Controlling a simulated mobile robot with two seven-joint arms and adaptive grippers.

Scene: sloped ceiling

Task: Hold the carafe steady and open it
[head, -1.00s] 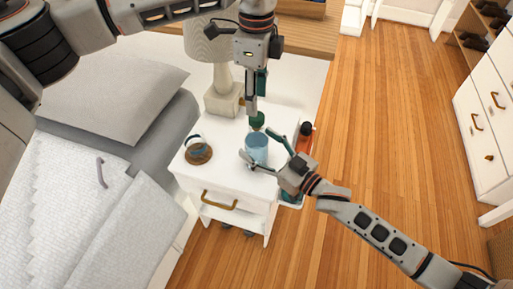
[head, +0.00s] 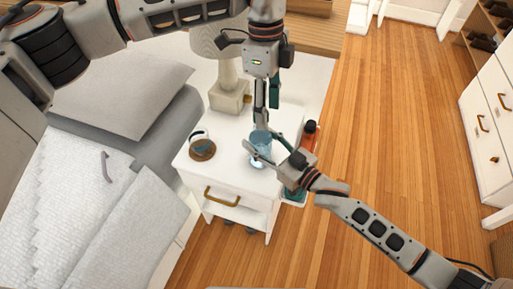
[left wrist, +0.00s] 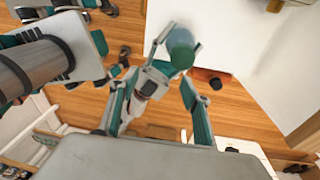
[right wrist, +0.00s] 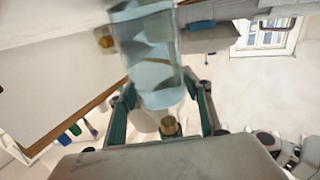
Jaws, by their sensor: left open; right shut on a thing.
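The carafe (head: 260,148) is clear blue glass and stands near the front right of the white nightstand (head: 225,172). My right gripper (head: 268,150) is shut around its body; the glass also shows between the fingers in the right wrist view (right wrist: 155,65). My left gripper (head: 266,112) points down above the carafe's top, with its fingers apart. In the left wrist view, the round green stopper (left wrist: 182,56) shows at the carafe's top, beyond the open left fingers. In the head view, the left fingers hide the stopper.
A small glass on a round brown coaster (head: 203,150) stands left of the carafe. A lamp (head: 229,97) stands behind, and a bed (head: 90,190) lies left.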

